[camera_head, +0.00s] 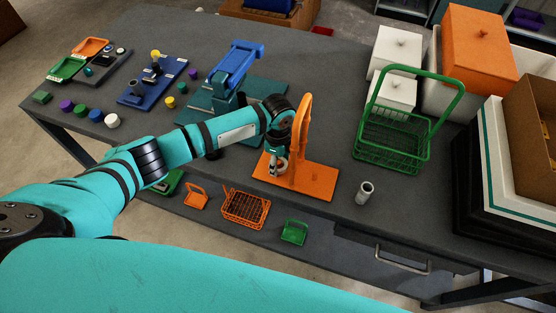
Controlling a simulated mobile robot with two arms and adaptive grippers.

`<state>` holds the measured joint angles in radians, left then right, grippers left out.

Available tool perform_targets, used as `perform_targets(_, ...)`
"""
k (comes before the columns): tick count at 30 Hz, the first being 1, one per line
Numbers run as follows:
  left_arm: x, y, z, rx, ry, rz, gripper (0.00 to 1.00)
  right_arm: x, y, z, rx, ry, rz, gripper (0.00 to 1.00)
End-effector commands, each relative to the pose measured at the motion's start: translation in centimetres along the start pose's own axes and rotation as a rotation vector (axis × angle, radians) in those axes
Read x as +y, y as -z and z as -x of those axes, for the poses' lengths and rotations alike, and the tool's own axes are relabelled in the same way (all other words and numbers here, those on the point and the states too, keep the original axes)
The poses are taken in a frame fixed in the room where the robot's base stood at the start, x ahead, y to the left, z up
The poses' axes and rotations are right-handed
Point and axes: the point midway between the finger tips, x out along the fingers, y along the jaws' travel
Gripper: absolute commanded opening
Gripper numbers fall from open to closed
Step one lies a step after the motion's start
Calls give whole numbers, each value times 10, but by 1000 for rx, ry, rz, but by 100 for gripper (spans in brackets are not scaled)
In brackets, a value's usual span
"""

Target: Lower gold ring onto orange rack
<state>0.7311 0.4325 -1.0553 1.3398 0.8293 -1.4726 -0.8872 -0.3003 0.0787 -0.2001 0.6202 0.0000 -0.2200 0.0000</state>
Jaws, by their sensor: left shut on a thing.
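The orange rack (320,187) stands on the grey table near its front edge, with a flat base plate and a tall upright. My left gripper (278,166) points down just left of the upright, over the left part of the base plate. It is shut on a small, pale ring-like thing, most likely the gold ring (283,166); its colour is hard to tell at this size. Whether the ring touches the rack cannot be told. My right gripper is not in view.
A green wire basket (392,150) with a tall handle stands right of the rack, and a small grey cup (365,193) in front. White boxes (397,47) and an orange box (478,52) stand at the back right. A blue stand (237,68) is behind my arm.

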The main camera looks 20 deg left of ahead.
Motion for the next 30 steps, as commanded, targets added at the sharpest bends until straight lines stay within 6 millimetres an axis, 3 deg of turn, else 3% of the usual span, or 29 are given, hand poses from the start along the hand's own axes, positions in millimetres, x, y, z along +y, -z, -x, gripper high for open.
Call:
perform_targets(6,0,0,0,1,1,0,10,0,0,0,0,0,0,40)
perform_targets(7,0,0,0,1,1,0,54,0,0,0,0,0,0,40)
perform_targets(12,0,0,0,0,0,0,76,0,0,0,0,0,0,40)
perform_targets(18,0,0,0,0,0,0,78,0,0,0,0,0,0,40)
perform_targets(24,0,0,0,0,-1,0,100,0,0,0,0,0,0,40)
perform_targets(30,0,0,0,0,0,0,100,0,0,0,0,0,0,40)
